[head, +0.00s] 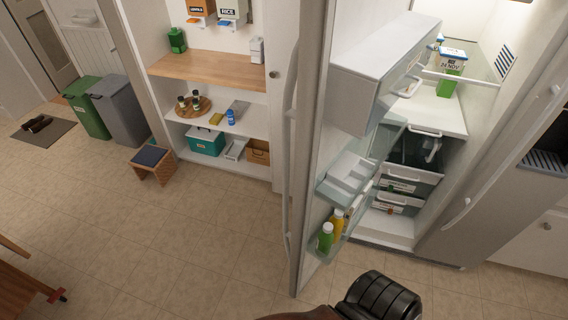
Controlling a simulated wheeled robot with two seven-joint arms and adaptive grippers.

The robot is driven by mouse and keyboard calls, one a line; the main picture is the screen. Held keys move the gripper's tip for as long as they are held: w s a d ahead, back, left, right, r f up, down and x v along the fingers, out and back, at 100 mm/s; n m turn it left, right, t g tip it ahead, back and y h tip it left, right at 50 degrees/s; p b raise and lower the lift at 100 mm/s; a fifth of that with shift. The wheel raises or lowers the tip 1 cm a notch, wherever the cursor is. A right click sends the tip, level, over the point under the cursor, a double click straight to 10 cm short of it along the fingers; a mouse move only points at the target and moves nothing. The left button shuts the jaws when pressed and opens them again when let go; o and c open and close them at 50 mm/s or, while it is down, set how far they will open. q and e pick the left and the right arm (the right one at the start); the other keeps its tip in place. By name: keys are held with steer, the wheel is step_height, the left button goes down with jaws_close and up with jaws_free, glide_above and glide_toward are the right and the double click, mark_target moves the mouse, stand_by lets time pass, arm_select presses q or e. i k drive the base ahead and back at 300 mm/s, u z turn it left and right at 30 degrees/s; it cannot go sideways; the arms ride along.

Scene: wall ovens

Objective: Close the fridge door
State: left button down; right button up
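The fridge door (308,130) stands wide open in the middle of the head view, its inner side facing right. A long vertical handle (288,150) runs down its outer left face. The door carries a white upper bin (370,75) and a clear lower bin (345,185) with green (326,238) and yellow (337,222) bottles below. The lit fridge interior (435,115) shows right of the door, with a green and white carton (451,72) on a shelf and drawers (410,183) below. Neither of my grippers is in view.
A grey panel (490,160) with a long handle stands right of the fridge opening. A black ribbed object (379,296) is at the bottom centre, below the door. Pantry shelves (210,72), a small stool (152,164) and bins (118,108) stand left. Tiled floor (190,240) left of the door is clear.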

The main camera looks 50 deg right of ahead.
mark_target(342, 52)
steer(key=i, duration=2.1)
steer(key=z, duration=3.75)
steer(key=i, duration=0.5)
steer(key=z, duration=0.45)
steer(key=k, duration=0.85)
steer(key=z, duration=0.45)
